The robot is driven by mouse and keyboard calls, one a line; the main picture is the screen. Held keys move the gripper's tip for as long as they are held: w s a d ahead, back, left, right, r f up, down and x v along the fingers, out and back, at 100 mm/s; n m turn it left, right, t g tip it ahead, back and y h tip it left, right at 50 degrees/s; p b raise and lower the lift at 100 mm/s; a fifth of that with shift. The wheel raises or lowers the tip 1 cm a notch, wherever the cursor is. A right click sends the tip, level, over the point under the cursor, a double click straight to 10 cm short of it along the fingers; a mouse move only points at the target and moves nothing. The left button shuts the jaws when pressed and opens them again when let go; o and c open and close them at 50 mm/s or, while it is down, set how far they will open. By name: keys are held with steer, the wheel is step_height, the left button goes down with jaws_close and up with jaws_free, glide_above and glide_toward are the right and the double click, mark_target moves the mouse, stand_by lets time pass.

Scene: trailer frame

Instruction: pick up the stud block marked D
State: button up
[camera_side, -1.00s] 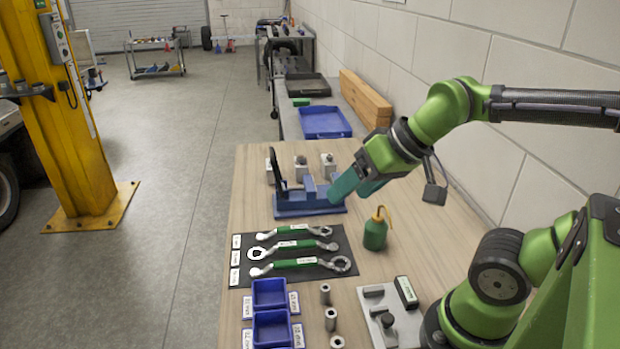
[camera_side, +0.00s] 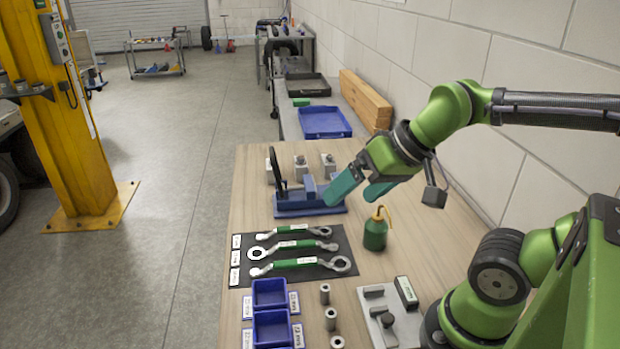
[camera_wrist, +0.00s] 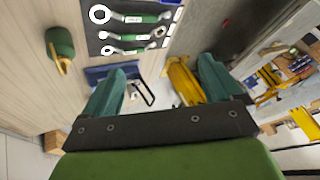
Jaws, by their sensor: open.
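Three grey blocks with studs on top stand in a row at the back of the wooden table in the side view: a left block (camera_side: 271,174), a middle block (camera_side: 300,171) and a right block (camera_side: 328,166). Their letters are too small to read, so I cannot tell which is D. My gripper (camera_side: 348,200) is open and empty, its teal fingers pointing down-left, to the front and right of the blocks. In the wrist view my gripper (camera_wrist: 164,66) shows its two fingers wide apart with nothing between them. The blocks are not clear there.
A blue fixture (camera_side: 291,206) with an upright dark ring stands before the blocks, near my left finger. A green oil can (camera_side: 375,233) stands below the gripper. Wrenches lie on a black mat (camera_side: 332,242). Blue bins (camera_side: 270,292) are in front. A wall (camera_side: 480,110) bounds the right.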

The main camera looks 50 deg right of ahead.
steer(key=w+d+m+g+h, duration=0.1)
steer(key=w+d+m+g, duration=0.15)
steer(key=w+d, duration=1.1)
steer(key=n+h, duration=0.1)
steer(key=n, duration=0.6)
glide_toward(303, 157)
steer(key=x, duration=0.4)
steer(key=shift+s+f, duration=0.1)
steer(key=shift+f, duration=0.15)
steer(key=shift+w+x, duration=0.1)
steer(key=shift+x, duration=1.25)
steer(key=shift+w+x, duration=0.15)
steer(key=shift+x, duration=1.15)
steer(key=shift+r, duration=0.1)
steer(key=shift+c, duration=0.2)
